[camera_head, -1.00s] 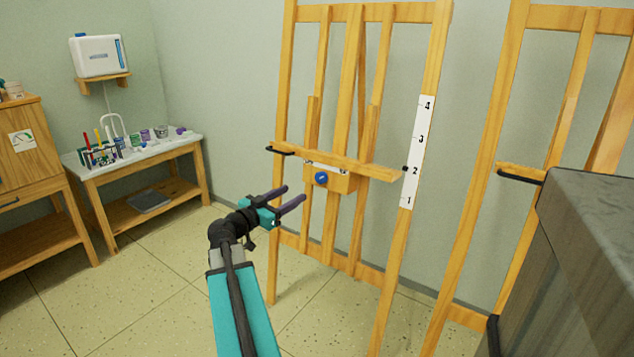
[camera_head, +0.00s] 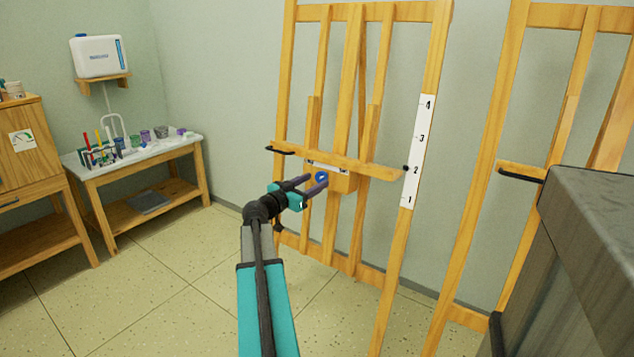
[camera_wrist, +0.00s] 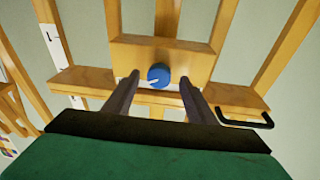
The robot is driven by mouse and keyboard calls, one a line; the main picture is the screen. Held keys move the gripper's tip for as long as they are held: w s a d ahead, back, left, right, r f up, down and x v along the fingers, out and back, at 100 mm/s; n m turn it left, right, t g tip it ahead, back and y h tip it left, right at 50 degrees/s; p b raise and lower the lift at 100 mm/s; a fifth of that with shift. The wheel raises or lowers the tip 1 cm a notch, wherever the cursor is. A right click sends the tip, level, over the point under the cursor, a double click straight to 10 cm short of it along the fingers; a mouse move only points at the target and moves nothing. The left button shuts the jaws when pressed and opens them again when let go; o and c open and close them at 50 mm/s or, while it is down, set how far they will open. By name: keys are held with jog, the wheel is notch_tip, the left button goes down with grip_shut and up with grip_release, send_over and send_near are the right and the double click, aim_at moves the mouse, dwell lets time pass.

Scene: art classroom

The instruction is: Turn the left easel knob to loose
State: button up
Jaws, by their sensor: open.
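The left easel (camera_head: 352,100) is a tall wooden frame with a cross ledge and a numbered white strip. Its blue round knob (camera_head: 321,177) sits on a wooden block (camera_head: 343,183) below the ledge. In the wrist view the knob (camera_wrist: 159,76) shows with a white pointer mark on it, between and just beyond the two fingers. My gripper (camera_head: 316,183) is open, with its purple fingers reaching toward the block, one on each side of the knob. I cannot tell whether either finger touches the knob. The fingers hide the left part of the block in the head view.
A second easel (camera_head: 477,190) stands at right, behind a dark grey box-shaped surface (camera_head: 590,230). A black handle (camera_wrist: 246,121) sticks out from the ledge. A supply table (camera_head: 135,150) stands at left. The floor between is clear.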

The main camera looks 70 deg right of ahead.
aim_at(322, 177)
jog(key=shift+x, duration=1.25)
jog(key=c, duration=1)
jog(key=shift+c, duration=0.2)
